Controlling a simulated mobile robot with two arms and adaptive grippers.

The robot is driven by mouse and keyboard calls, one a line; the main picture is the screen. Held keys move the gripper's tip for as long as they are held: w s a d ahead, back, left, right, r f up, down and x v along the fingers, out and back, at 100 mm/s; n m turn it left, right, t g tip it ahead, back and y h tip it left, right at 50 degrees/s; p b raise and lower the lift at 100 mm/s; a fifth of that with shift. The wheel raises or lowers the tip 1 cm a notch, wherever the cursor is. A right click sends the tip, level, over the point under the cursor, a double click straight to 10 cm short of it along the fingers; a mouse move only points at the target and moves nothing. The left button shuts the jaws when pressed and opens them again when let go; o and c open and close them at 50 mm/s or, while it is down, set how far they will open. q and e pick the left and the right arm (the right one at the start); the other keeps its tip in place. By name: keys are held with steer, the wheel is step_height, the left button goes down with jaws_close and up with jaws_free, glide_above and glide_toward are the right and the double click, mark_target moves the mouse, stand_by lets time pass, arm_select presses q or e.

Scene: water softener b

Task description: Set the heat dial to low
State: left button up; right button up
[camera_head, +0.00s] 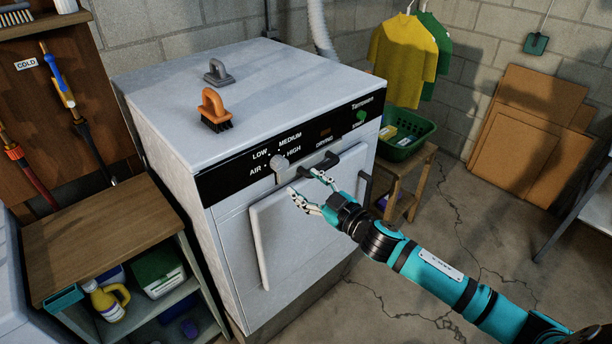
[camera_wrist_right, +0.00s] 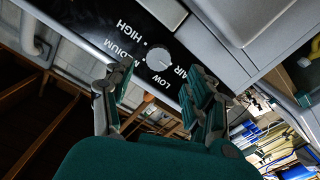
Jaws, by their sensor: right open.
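The heat dial (camera_head: 277,161) is a round light-grey knob on the black control panel (camera_head: 222,180) of a white dryer. The labels AIR, LOW, MEDIUM and HIGH stand around it. In the right wrist view the dial (camera_wrist_right: 158,58) is uncovered, ahead of the fingers; I cannot tell which setting it points to. My right gripper (camera_head: 303,182) is open and empty, in front of the dryer, below and right of the dial. In the right wrist view its two fingers (camera_wrist_right: 152,95) are spread, apart from the dial. My left gripper is in neither view.
An orange brush (camera_head: 213,108) and a grey-handled one (camera_head: 216,72) stand on the dryer top. A dark handle-like part (camera_head: 324,163) sits right of the dial. A wooden shelf (camera_head: 105,230) stands left, a green basket (camera_head: 407,133) on a stool right.

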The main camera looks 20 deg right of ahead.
mark_target(283, 167)
steer(key=x, duration=0.3)
steer(key=b+x, duration=0.1)
steer(key=x, duration=0.4)
steer(key=shift+w+a+r, duration=0.3)
steer(key=shift+r, duration=0.1)
steer(key=shift+w, duration=0.15)
steer(key=shift+c, duration=0.5)
steer(key=c, duration=0.6)
steer(key=shift+o, duration=0.2)
